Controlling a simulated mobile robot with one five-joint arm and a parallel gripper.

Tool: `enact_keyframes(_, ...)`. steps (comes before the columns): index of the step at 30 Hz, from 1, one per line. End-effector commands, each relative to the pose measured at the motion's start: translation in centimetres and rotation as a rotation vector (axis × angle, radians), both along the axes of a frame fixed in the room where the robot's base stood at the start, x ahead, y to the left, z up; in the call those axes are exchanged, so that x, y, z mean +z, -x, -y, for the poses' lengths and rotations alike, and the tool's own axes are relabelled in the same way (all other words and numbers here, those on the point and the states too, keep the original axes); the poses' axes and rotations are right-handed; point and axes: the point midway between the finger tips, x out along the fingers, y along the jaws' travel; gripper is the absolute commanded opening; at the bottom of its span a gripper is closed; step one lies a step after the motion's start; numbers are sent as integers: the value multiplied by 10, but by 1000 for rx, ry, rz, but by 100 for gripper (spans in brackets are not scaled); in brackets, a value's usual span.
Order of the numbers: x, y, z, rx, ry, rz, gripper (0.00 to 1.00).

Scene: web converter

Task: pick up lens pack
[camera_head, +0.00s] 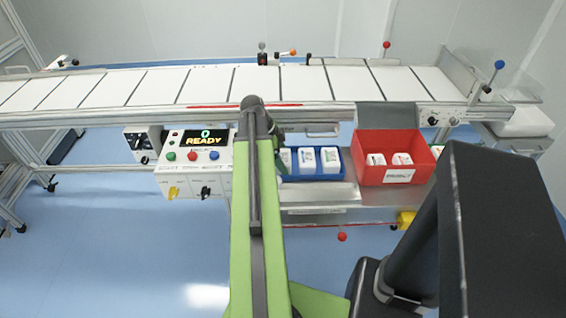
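Several white packs, which look like the lens packs, stand in a blue bin (320,178) on the shelf below the conveyor. One pack (330,159) is at the right of that bin, another pack (306,159) is beside it, and a third (285,159) is partly covered by my arm. Two more white packs (402,158) lie in a red bin (398,143) to the right. My green arm reaches forward to the left of the blue bin. My gripper (277,133) is mostly hidden behind the arm's far end, so its fingers cannot be made out.
A conveyor (205,84) of white panels runs across the back. A control box (193,160) with a "READY" display and coloured buttons stands left of my arm. A red knob (342,237) sticks out below the shelf (330,196). Blue floor (110,240) is clear at the front left.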

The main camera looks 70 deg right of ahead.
Motion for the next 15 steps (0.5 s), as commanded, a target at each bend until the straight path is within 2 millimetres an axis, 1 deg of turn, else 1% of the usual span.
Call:
enact_keyframes(1, 0, 0, 0, 0, 0, 0, 82)
enact_keyframes(2, 0, 0, 0, 0, 0, 0, 78)
enact_keyframes(9, 0, 0, 0, 0, 0, 0, 46)
enact_keyframes(10, 0, 0, 0, 0, 0, 0, 44)
enact_keyframes(15, 0, 0, 0, 0, 0, 0, 44)
